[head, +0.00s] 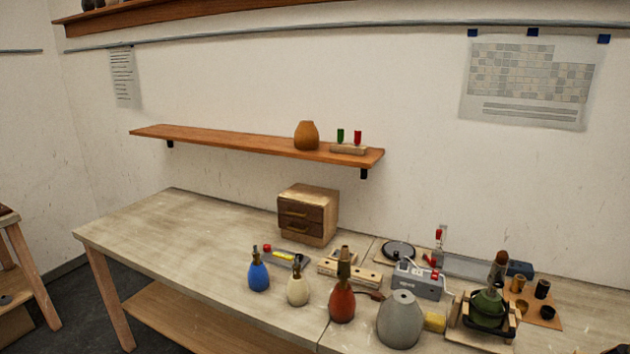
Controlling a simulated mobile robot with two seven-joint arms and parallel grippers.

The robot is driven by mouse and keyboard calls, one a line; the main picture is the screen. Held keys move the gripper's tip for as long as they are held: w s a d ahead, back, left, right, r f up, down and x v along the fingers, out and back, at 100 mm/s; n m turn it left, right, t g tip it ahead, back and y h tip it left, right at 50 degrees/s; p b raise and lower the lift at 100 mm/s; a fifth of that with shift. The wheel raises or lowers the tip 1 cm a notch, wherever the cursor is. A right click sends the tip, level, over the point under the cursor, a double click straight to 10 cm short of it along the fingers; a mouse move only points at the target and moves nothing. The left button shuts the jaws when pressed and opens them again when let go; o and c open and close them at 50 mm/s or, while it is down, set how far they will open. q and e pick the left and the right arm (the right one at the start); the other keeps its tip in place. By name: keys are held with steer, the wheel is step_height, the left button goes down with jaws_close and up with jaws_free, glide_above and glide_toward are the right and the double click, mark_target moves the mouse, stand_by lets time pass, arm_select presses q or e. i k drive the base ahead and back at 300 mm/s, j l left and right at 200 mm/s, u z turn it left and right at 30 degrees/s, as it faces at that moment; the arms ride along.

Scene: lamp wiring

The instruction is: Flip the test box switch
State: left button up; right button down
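What looks like the test box is a small grey box (418,286) on the right half of the workbench. It has pale lettering on its front and a light, bent part on top. A small red part shows at its back edge. Its switch is too small to make out, so I cannot tell its position. The red lamp base and grey lamp base stand in front of the box, close to its lower edge in the picture.
Blue (258,277), cream (298,289), red (342,304) and grey (400,322) lamp bases line the front. A green base (487,308) sits in a wooden cradle at right. A drawer box (308,215) stands behind. The bench's left half (170,235) is clear.

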mark_target(435, 273)
steer(key=k+l, duration=0.1)
steer(key=l, duration=0.4)
steer(key=k+l, duration=0.1)
steer(key=l, duration=0.35)
steer(key=k+l, duration=0.1)
steer(key=l, duration=0.4)
steer(key=k+l+z, duration=0.1)
steer(key=l, duration=0.4)
steer(key=k+l, duration=0.1)
steer(key=l, duration=0.35)
